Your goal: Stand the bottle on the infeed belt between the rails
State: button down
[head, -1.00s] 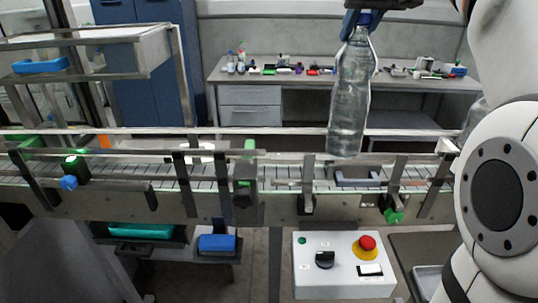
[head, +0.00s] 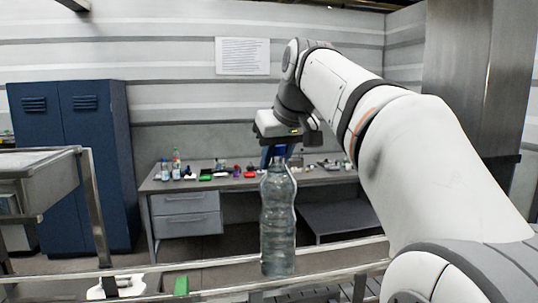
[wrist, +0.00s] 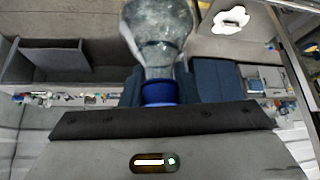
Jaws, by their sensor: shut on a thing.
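A clear plastic bottle (head: 278,222) hangs upright below my gripper (head: 280,152) in the head view. My gripper is shut on its blue cap and neck. In the wrist view the blue cap (wrist: 160,92) sits between the dark blue finger pads, with the clear bottle body (wrist: 158,30) beyond it. The bottle's base appears at the height of the conveyor rail (head: 215,262) in the head view. I cannot tell whether it touches anything. Only a strip of the infeed belt (head: 305,295) shows at the bottom edge.
A workbench (head: 230,183) with small bottles and coloured parts stands behind the conveyor. A blue cabinet (head: 75,165) is at the left, with a metal-framed tray stand (head: 75,185) in front of it. A green clamp part (head: 181,285) sits near the rail.

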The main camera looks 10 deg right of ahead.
aim_at(287, 198)
notch_tip(287, 198, down, 14)
jog(key=shift+f, duration=0.1)
dwell(0.5)
jog(key=c, duration=1.1)
grip_release()
jog(key=shift+f, duration=0.15)
jog(key=b+v, duration=0.1)
jog(key=v, duration=1)
jog(key=shift+s+d+r, duration=0.1)
jog(key=shift+s+r, duration=0.15)
jog(key=shift+r, duration=0.05)
jog(key=s+f+g, duration=0.1)
jog(key=s+f, duration=0.4)
jog(key=f, duration=0.4)
jog(key=s+a+f+m+g+h, duration=0.1)
jog(key=s+f, duration=0.5)
jog(key=f, duration=0.4)
jog(key=s+f+m+g, duration=0.1)
jog(key=s+f, duration=0.4)
jog(key=f, duration=0.4)
jog(key=shift+s+a+f, duration=0.2)
jog(key=shift+s, duration=0.1)
